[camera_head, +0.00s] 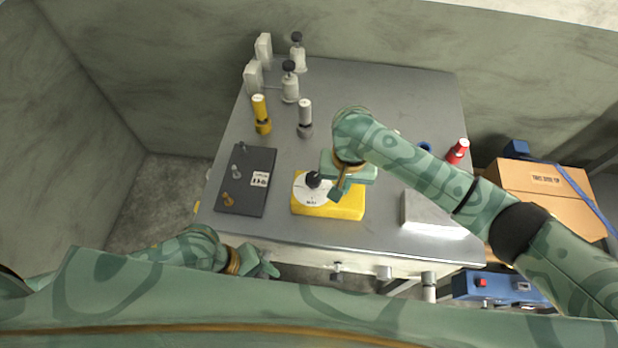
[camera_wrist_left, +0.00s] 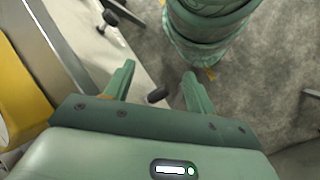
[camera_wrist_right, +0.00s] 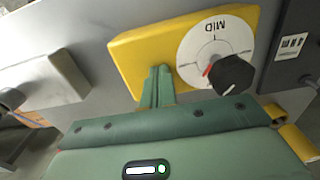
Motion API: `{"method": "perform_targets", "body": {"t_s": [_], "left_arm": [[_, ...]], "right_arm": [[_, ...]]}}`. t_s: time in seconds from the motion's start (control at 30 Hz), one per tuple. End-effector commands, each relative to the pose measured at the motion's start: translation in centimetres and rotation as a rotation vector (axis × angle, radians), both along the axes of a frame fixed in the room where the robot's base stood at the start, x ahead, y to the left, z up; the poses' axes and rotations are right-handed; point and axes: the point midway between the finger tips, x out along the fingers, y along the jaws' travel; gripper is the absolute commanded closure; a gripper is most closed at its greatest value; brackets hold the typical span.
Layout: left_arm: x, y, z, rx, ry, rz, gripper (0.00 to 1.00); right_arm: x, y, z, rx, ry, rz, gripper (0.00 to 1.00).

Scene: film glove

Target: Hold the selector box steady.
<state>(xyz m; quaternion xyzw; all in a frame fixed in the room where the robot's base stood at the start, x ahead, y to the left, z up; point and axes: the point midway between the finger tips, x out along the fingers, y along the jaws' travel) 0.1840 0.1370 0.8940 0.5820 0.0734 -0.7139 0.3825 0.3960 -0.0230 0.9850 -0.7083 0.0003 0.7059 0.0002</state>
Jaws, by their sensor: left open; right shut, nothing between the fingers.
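The yellow selector box (camera_head: 340,207) lies on the grey table near its front edge. Its white dial face carries a black knob (camera_head: 313,179). My right gripper (camera_head: 338,192) is over the box, to the right of the knob, with its fingers shut and empty. My left gripper (camera_head: 268,268) is open and empty, below the table's front edge, apart from the box.
A dark panel (camera_head: 258,160) with small fittings lies left of the box. A pale block (camera_head: 420,207) is at right. Yellow (camera_head: 262,115) and grey (camera_head: 305,118) cylinders stand behind; a red one (camera_head: 457,151) is at far right. Cardboard boxes (camera_head: 540,190) stand beyond the table.

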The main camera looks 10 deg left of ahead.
Motion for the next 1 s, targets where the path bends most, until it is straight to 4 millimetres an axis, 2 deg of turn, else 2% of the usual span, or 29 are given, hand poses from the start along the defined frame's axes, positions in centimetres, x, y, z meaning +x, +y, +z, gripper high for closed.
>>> {"method": "perform_targets", "body": {"t_s": [0.03, 0.17, 0.27, 0.5, 0.63, 0.7, 0.8, 0.87, 1.0], "left_arm": [[0.0, -0.3, 0.1, 0.026, -0.095, -0.060, 0.45], [1.3, -1.0, 1.5, 0.110, -0.394, -0.223, 0.45], [3.1, -1.8, 3.8, 0.174, -0.639, -0.336, 0.45], [7.7, -3.5, 11.8, 0.351, -1.188, -0.537, 0.45], [9.1, -3.8, 14.9, 0.440, -1.374, -0.603, 0.45], [9.5, -3.9, 15.8, 0.476, -1.433, -0.628, 0.45], [10.0, -4.1, 16.2, 0.506, -1.476, -0.661, 0.45], [10.5, -4.4, 15.9, 0.509, -1.480, -0.671, 0.45], [12.7, -5.4, 15.0, 0.512, -1.481, -0.673, 0.45]], "right_arm": [[-0.4, -0.3, -0.7, -0.009, 0.012, -0.001, 1.00], [-0.4, -0.3, -0.7, -0.009, 0.012, -0.001, 1.00], [-0.4, -0.3, -0.7, -0.009, 0.012, -0.001, 1.00], [-0.4, -0.3, -0.7, -0.009, 0.013, -0.001, 1.00], [-0.4, -0.3, -0.7, -0.009, 0.013, -0.001, 1.00], [-0.4, -0.3, -0.7, -0.009, 0.012, -0.001, 1.00], [-0.4, -0.3, -0.7, -0.009, 0.013, -0.001, 1.00], [-0.4, -0.3, -0.7, -0.009, 0.013, -0.001, 1.00], [-0.4, -0.3, -0.7, -0.009, 0.013, -0.001, 1.00]]}}
